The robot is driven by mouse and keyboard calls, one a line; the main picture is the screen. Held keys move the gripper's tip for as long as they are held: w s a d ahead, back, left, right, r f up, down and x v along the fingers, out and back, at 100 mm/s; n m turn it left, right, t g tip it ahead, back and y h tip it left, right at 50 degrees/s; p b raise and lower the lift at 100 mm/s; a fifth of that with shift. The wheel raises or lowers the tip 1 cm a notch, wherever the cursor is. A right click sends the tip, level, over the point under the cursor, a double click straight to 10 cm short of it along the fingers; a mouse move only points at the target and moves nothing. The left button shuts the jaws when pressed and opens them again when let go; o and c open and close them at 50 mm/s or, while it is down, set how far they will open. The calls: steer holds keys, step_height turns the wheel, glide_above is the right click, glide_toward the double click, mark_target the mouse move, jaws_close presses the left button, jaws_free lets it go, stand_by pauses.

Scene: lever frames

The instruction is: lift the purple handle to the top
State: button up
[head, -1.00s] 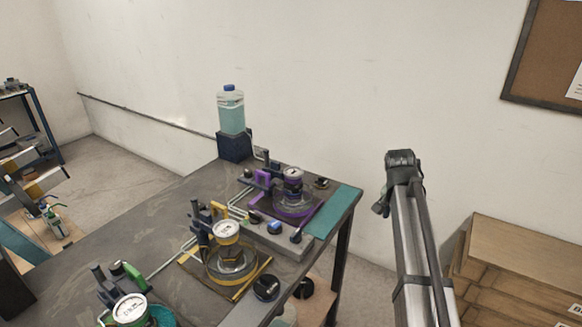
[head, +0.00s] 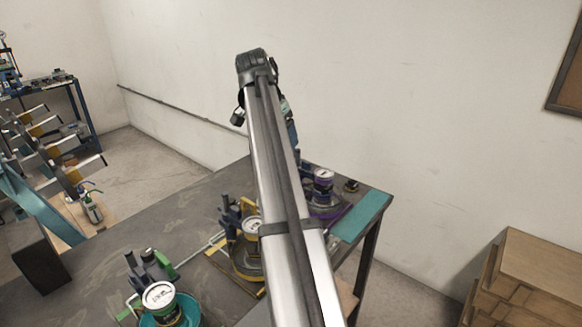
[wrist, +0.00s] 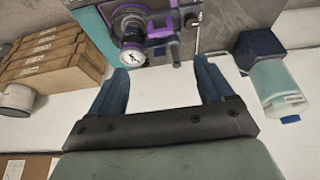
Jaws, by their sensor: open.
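The purple handle (wrist: 160,33) shows in the wrist view at the top middle, beside a round gauge (wrist: 133,58) on the purple-trimmed unit. In the head view my arm hides the handle. That unit's gauge (head: 323,176) and part of its purple base edge (head: 332,214) show just right of my arm. My gripper (wrist: 163,72) is open in the wrist view, with its two blue fingers wide apart and nothing between them. The handle lies beyond the fingertips, apart from them. My gripper's fingers cannot be made out in the head view.
A yellow-trimmed unit (head: 246,262) and a green-handled unit (head: 158,300) stand on the grey bench (head: 95,275). A bottle on a dark blue block (wrist: 258,50) is right of my gripper in the wrist view. Wooden crates (head: 530,270) stand at the right.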

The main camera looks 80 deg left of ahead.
steer(key=x, duration=1.3)
steer(key=shift+a+f, duration=0.1)
steer(key=shift+f, duration=0.2)
